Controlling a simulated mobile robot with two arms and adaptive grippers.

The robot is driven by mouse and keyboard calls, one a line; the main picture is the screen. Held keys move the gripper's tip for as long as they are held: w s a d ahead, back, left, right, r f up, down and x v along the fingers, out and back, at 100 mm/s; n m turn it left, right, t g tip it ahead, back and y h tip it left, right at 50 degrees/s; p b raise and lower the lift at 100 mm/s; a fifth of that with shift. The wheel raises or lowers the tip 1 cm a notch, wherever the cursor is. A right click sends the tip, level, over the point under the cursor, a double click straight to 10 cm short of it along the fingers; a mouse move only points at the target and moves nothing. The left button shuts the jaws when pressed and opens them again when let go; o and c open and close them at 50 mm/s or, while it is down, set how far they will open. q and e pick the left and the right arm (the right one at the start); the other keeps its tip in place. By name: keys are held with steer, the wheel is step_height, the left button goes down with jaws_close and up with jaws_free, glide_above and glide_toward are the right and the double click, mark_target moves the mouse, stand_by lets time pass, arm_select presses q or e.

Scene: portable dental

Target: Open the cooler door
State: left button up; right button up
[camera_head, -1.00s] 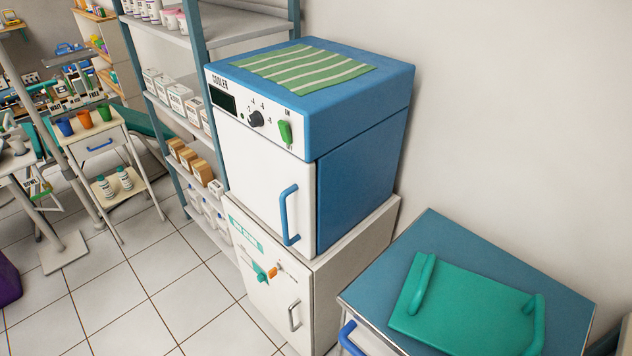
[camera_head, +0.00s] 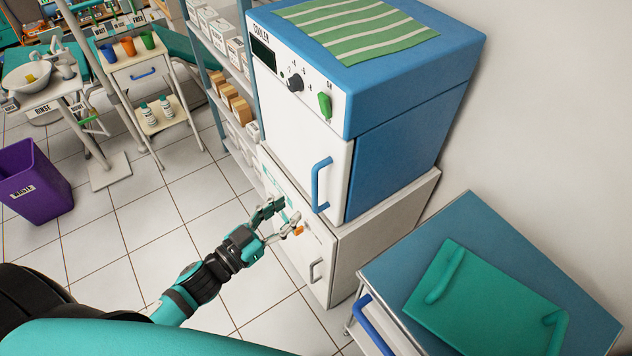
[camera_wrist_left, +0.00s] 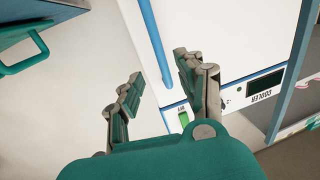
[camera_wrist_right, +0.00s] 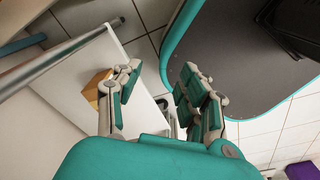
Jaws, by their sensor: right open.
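The cooler (camera_head: 415,95) is a blue box with a white front door (camera_head: 285,150), which is closed. A vertical blue handle (camera_head: 320,185) is on the door's right side. The handle also shows in the left wrist view (camera_wrist_left: 154,42), lying across the gap between the fingers in the picture. My left gripper (camera_head: 282,218) is open and empty, low and to the left of the handle, apart from it, in front of the lower white cabinet. It also shows in the left wrist view (camera_wrist_left: 158,85). My right gripper (camera_wrist_right: 158,88) is open and empty, seen only in its wrist view.
The cooler stands on a white cabinet (camera_head: 385,225) with its own grey handle (camera_head: 316,270). A blue-topped cart (camera_head: 480,235) with a green tray (camera_head: 475,300) is at the right. Shelving stands left of the cooler. Tiled floor is clear in front.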

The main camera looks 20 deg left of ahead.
mark_target(313, 189)
arm_select(q)
steer(key=p+x, duration=0.1)
steer(key=x, duration=0.8)
steer(key=shift+w+d+p, duration=0.15)
steer(key=shift+w+p, duration=0.15)
steer(key=shift+w, duration=0.05)
arm_select(e)
steer(key=shift+w+a+r, duration=0.1)
steer(key=shift+w+r, duration=0.2)
steer(key=shift+r, duration=0.25)
steer(key=shift+w+a+r, duration=0.1)
steer(key=shift+w+r, duration=0.2)
steer(key=shift+r, duration=0.2)
arm_select(q)
steer(key=shift+c, duration=0.3)
jaws_close()
